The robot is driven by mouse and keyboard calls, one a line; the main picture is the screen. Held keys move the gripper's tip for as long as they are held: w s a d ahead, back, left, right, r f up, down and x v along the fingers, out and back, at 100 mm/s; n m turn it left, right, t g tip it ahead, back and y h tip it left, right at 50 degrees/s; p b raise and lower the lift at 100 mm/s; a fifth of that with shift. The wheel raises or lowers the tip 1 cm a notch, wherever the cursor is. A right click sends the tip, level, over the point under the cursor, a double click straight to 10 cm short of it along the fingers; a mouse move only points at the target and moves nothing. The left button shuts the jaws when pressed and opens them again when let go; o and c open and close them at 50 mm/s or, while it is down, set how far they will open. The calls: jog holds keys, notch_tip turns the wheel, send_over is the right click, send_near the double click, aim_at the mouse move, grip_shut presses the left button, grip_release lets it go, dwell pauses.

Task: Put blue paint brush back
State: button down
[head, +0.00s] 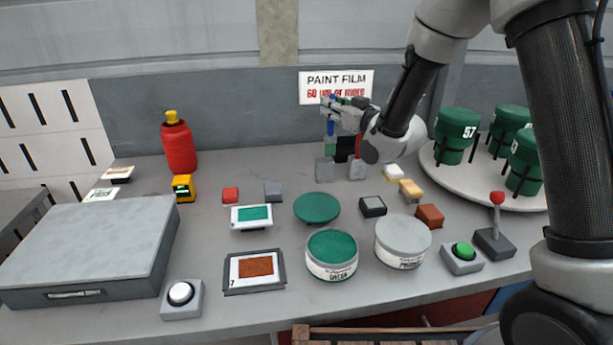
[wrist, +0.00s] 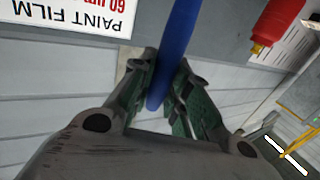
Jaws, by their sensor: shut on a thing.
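My gripper (head: 332,112) is at the back of the table, in front of the wall sign. It is shut on the blue paint brush (head: 330,129), whose blue handle also shows in the wrist view (wrist: 176,50) between the fingertips (wrist: 168,95). The brush stands roughly upright in the head view, above or at a small grey block (head: 325,170). Whether its lower end touches the block I cannot tell. Beside it, a red-handled brush (head: 357,145) stands in another grey block (head: 357,170).
An open green paint can (head: 331,255), its green lid (head: 317,207) and a closed grey can (head: 402,241) stand in front. A turntable (head: 475,188) with green cans is at the right. A red bottle (head: 179,145) stands back left, a grey case (head: 90,250) at the left.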

aim_at(329, 137)
jog(key=shift+a+r+y, duration=0.3)
jog(key=shift+a+r, duration=0.3)
jog(key=shift+a, duration=0.15)
notch_tip(329, 137, down, 10)
jog(key=shift+r, duration=0.2)
jog(key=shift+f, duration=0.15)
jog(key=c, duration=1.4)
grip_release()
jog(key=shift+o, duration=0.2)
jog(key=shift+d, duration=0.1)
